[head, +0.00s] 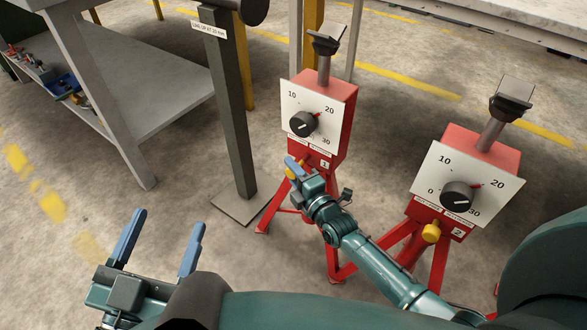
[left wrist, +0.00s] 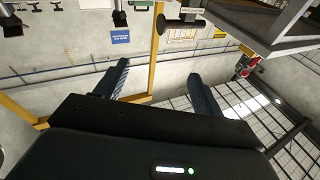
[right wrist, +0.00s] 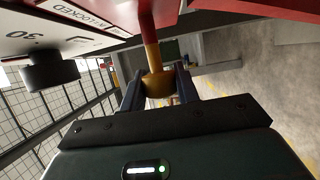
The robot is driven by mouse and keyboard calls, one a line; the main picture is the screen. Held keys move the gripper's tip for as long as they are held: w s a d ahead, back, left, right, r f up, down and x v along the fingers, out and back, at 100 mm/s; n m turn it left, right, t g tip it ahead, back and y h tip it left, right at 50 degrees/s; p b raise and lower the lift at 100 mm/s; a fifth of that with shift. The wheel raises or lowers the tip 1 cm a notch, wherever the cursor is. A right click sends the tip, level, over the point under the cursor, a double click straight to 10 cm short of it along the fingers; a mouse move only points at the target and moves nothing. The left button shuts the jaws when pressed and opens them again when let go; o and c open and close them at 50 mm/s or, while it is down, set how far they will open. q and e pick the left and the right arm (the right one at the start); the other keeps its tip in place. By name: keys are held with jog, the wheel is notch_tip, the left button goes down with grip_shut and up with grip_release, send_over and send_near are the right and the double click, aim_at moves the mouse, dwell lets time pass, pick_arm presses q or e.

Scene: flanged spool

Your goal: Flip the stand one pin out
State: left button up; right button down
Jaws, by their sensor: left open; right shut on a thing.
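Stand one (head: 339,95) is a red box on red legs, with a white dial card, a black knob and a "1" label. Its pin (right wrist: 158,84), a yellow round knob on a stem, sits between the fingers of my right gripper (head: 296,168) in the right wrist view. The right gripper (right wrist: 160,88) is shut on it, at the lower front of stand one. The pin is mostly hidden by the fingers in the head view. My left gripper (head: 168,222) is open and empty at the lower left, away from the stands; its fingers (left wrist: 160,85) are spread in the left wrist view.
Stand two (head: 485,155) stands to the right, with its own yellow pin (head: 431,233). A dark post (head: 228,110) with a label and base plate is left of stand one. A grey shelf bench (head: 150,90) is at upper left. Open floor lies between bench and post.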

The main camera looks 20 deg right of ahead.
jog(key=c, duration=1.5)
grip_release()
jog(key=shift+s+a+f, duration=0.1)
jog(key=shift+s+a, duration=0.1)
jog(key=shift+a, duration=0.1)
jog(key=o, duration=0.4)
jog(key=shift+d, duration=0.1)
pick_arm(q)
jog(key=shift+r, duration=0.3)
pick_arm(e)
jog(key=shift+o, duration=0.3)
pick_arm(q)
jog(key=p, duration=0.2)
jog(key=m+p, duration=0.1)
jog(key=p, duration=0.1)
jog(key=shift+s+a+f+y, duration=0.2)
jog(key=shift+a+y, duration=0.1)
jog(key=shift+a, duration=0.05)
pick_arm(e)
jog(key=v, duration=1.3)
jog(key=shift+d, duration=0.1)
